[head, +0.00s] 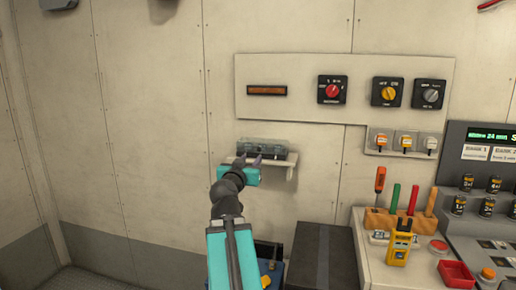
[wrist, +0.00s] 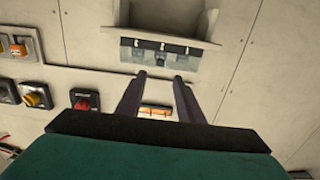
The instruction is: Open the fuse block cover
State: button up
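The fuse block (head: 270,154) sits on a small wall shelf (head: 291,162) in the head view, with a smoky see-through cover (head: 265,144) over it. The cover looks down, but my gripper hides part of the block. In the wrist view, which is upside down, the fuse block (wrist: 160,55) shows as a grey-blue strip with dark parts. My gripper (head: 248,160) is open and empty in front of the block. Its two dark fingers (wrist: 160,75) are apart and point towards the block. Whether they touch it I cannot tell.
A panel (head: 300,85) with an amber indicator (head: 267,90) and rotary switches is on the wall above. At the right, a bench holds screwdrivers in a wooden block (head: 399,222), a yellow meter (head: 399,246) and a red tray (head: 457,276). The wall left of the shelf is clear.

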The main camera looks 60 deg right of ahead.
aim_at(259, 150)
jog(key=shift+p+x, duration=1.75)
jog(key=shift+x, duration=3.8)
grip_shut()
